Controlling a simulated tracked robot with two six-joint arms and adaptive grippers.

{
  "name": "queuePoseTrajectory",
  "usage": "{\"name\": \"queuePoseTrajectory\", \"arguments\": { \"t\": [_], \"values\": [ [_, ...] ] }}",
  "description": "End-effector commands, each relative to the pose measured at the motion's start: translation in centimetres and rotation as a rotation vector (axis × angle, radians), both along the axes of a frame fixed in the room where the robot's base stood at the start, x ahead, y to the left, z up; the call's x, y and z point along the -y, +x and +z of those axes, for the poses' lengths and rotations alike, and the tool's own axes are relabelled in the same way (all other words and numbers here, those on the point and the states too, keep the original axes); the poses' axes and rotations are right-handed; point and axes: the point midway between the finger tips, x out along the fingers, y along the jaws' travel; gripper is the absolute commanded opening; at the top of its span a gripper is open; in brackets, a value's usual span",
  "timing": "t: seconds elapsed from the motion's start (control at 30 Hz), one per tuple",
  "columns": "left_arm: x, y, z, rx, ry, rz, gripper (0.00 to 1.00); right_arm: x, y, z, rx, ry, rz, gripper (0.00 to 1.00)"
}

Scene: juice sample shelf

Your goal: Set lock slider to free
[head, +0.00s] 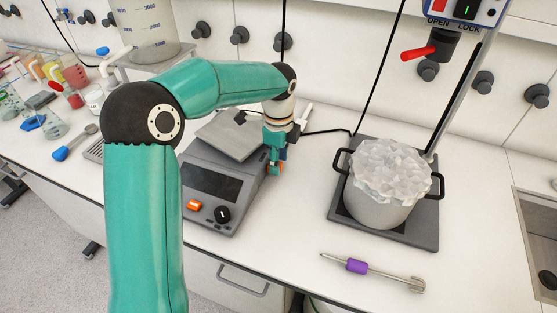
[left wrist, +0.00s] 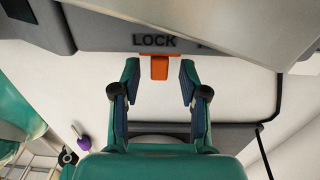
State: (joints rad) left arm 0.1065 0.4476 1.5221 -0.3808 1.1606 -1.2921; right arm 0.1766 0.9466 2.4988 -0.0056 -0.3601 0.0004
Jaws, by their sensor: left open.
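The lock slider is a small orange tab (left wrist: 159,68) below the word LOCK on the edge of a grey housing in the left wrist view. In the head view a bit of orange (head: 274,169) shows at the right side of the grey device (head: 211,186), mostly hidden by my gripper. My left gripper (left wrist: 159,76) is open, with one finger on each side of the tab and gaps visible on both sides. It also shows in the head view (head: 276,158), pointing down beside the device. My right gripper is not in view.
The device carries a flat plate (head: 230,137), an orange button (head: 193,206) and a black knob (head: 222,214). A pot of ice (head: 385,204) stands on a dark base to the right. A purple-handled tool (head: 357,266) lies in front. The counter between is clear.

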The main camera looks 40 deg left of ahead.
Motion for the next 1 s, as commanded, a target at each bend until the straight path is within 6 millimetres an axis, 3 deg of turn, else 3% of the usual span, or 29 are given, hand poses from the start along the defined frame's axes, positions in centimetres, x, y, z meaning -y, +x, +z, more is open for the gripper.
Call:
{"name": "queuePoseTrajectory", "arguments": {
  "t": [0.33,0.6,1.0],
  "values": [
    [-0.03,-0.05,-0.43,-0.001,0.000,0.001,0.44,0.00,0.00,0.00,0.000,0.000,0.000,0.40],
    [-0.06,-0.07,-0.40,0.000,0.000,0.001,0.00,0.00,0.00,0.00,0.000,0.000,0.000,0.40],
    [-0.18,0.29,-0.15,0.000,0.000,0.002,0.00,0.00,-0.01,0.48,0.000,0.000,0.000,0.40]
  ]
}}
